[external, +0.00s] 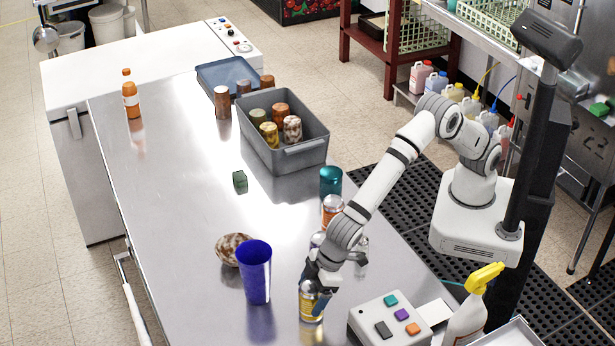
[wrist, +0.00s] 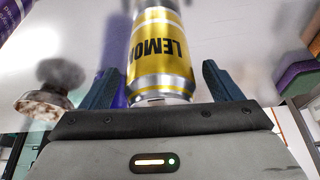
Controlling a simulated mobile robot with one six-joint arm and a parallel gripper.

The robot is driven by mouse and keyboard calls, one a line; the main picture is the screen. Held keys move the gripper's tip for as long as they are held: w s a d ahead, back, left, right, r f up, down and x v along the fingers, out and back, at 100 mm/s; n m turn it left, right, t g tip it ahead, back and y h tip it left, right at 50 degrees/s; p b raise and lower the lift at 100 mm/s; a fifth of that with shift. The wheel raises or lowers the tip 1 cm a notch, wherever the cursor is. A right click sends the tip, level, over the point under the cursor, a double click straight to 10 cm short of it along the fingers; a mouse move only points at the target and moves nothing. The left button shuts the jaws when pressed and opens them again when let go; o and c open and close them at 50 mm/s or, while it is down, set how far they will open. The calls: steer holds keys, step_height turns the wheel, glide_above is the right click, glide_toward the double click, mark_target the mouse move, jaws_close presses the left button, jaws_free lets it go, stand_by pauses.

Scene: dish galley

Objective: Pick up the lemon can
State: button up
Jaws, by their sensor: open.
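The lemon can (wrist: 160,60) is yellow and silver with the word LEMON, upside down in the wrist view. It stands between the two open fingers of my gripper (wrist: 164,88), with a gap on each side. In the external view the lemon can (external: 313,300) is on the steel table near its front, under my gripper (external: 318,284). My fingers reach down around the can's upper part there, and hide some of it.
A tall blue cup (external: 255,272) stands close left of the can, with a speckled brown-white object (external: 232,249) behind it. A button box (external: 390,318) and spray bottle (external: 467,315) are to the right. The table's left side is mostly clear.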

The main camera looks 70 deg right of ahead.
steer(key=shift+c, duration=0.5)
steer(key=c, duration=1.2)
steer(key=shift+r, duration=0.1)
